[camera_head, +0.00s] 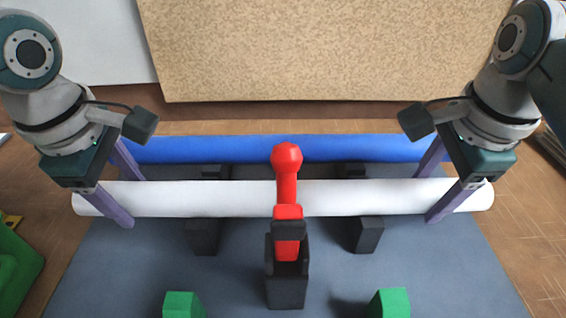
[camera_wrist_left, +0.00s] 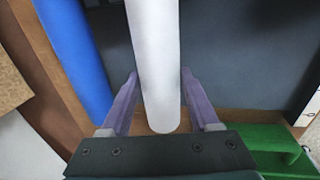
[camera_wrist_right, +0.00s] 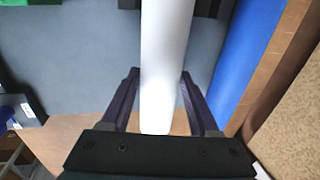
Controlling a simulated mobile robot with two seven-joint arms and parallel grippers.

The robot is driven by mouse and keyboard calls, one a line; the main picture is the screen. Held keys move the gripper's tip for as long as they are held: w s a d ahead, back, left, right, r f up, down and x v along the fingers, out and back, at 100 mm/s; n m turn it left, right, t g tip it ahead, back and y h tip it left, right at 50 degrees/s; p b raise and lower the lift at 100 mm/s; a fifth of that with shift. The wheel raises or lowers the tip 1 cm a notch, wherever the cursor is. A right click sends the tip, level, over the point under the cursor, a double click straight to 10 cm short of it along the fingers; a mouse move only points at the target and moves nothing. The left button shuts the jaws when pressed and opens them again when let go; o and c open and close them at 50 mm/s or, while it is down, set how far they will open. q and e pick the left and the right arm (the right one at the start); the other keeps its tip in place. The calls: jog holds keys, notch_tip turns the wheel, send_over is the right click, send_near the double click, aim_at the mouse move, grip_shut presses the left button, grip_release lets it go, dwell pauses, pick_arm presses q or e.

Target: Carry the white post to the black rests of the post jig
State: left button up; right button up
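The white post (camera_head: 240,198) lies level across the head view, over the middle of the post jig. Its ends reach just past both grippers. My left gripper (camera_head: 133,201) has its purple fingers on both sides of the post near its left end. My right gripper (camera_head: 427,198) does the same near the right end. In the left wrist view (camera_wrist_left: 160,72) and right wrist view (camera_wrist_right: 162,70) the fingertips sit against the post's sides. Black rests (camera_head: 204,236) (camera_head: 366,235) show in front of the post and behind it. I cannot tell whether the post touches them.
A red clamp handle (camera_head: 287,157) on a black block (camera_head: 287,292) stands at mid-jig, overlapping the post in view. A blue post (camera_head: 260,148) lies behind. Green blocks (camera_head: 183,305) (camera_head: 390,303) stand in front on the grey mat (camera_head: 130,270). A speckled board (camera_head: 320,50) is at the back.

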pick_arm(q)
jog(key=o, duration=0.4)
jog(key=shift+r, duration=0.1)
jog(key=shift+c, duration=0.2)
pick_arm(e)
jog(key=o, duration=0.4)
jog(key=shift+r, duration=0.1)
jog(key=shift+c, duration=0.2)
pick_arm(q)
jog(key=shift+r, duration=0.1)
pick_arm(e)
jog(key=shift+r, duration=0.15)
jog(key=r, duration=0.3)
jog(key=s+r, duration=0.1)
jog(key=r, duration=0.3)
jog(key=shift+s+r, duration=0.1)
jog(key=shift+s, duration=0.1)
pick_arm(q)
notch_tip(320, 180, up, 12)
jog(key=s, duration=0.2)
jog(key=shift+f, duration=0.2)
jog(key=shift+s, duration=0.1)
